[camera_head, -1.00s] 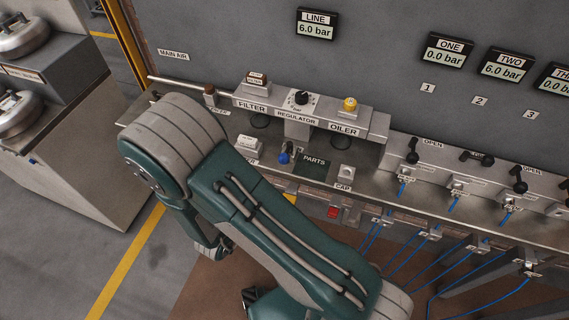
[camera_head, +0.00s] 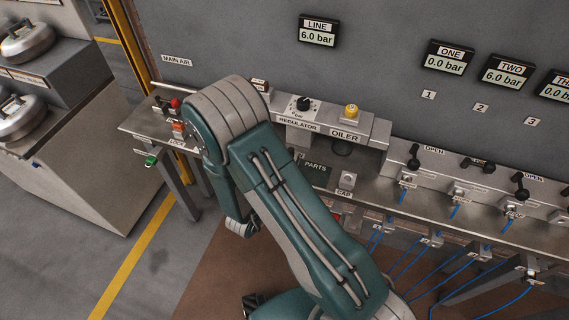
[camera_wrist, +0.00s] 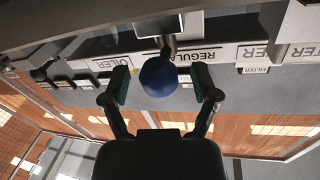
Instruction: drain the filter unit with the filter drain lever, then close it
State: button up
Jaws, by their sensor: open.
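A blue ball knob (camera_wrist: 160,77) on a short stem shows in the wrist view, close in front of the camera. I take it for the filter drain lever. My gripper (camera_wrist: 160,84) is open, with one finger on each side of the knob; a gap shows on both sides. The filter label (camera_wrist: 252,54) shows in the wrist view, to the right of the knob. In the head view my arm hides the knob, my gripper and most of the filter unit.
The regulator (camera_head: 303,104) and the oiler with its yellow knob (camera_head: 351,110) stand right of my arm. A cap block (camera_head: 347,180) sits on the bench. A red knob (camera_head: 175,103) is at the bench's left end. The line display (camera_head: 317,30) reads 6.0 bar.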

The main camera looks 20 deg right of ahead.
jog(key=shift+w+d, duration=0.15)
grip_shut()
